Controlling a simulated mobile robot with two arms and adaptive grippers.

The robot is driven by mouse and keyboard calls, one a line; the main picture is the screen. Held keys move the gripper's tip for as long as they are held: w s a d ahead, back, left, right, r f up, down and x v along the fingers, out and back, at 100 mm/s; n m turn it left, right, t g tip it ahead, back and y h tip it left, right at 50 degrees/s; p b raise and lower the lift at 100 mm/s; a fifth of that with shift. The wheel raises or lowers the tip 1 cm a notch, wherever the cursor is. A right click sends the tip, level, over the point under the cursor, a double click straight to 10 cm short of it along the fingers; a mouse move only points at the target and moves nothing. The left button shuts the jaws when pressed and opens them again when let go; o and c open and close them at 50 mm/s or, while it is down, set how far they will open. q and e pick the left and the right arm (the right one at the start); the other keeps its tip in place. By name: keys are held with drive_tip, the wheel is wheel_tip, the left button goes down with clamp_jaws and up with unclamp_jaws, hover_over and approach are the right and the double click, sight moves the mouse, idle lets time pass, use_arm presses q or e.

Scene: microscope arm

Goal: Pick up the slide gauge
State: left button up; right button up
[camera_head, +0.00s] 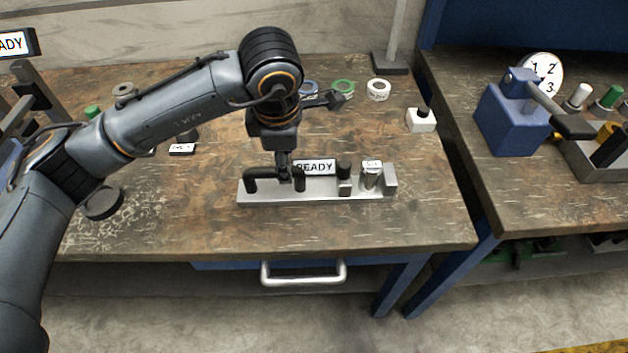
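The slide gauge (322,189) appears to be the long silver bar lying across the middle of the bench. My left gripper (284,172) points down over this left end, at the black shape. Its fingers overlap that shape, so I cannot tell whether they are open or shut. My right gripper is not in view.
A dark round disc (103,203) lies at left. A blue device with a dial (512,118) is on the right bench. A drawer handle (303,271) juts below the front edge.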

sight(315, 173)
use_arm(q)
drive_tip(key=shift+f+p, duration=0.3)
drive_tip(key=shift+f, duration=0.45)
drive_tip(key=f, duration=0.1)
drive_tip(key=w+f, duration=0.1)
drive_tip(key=f, duration=0.1)
drive_tip(key=shift+d+f+p, duration=0.15)
drive_tip(key=shift+f+p, duration=0.05)
drive_tip(key=shift+p, duration=0.15)
drive_tip(key=shift+f, duration=0.2)
drive_tip(key=shift+c, duration=1.1)
clamp_jaws()
drive_tip(key=shift+w+d+r, duration=0.15)
drive_tip(key=shift+r, duration=0.05)
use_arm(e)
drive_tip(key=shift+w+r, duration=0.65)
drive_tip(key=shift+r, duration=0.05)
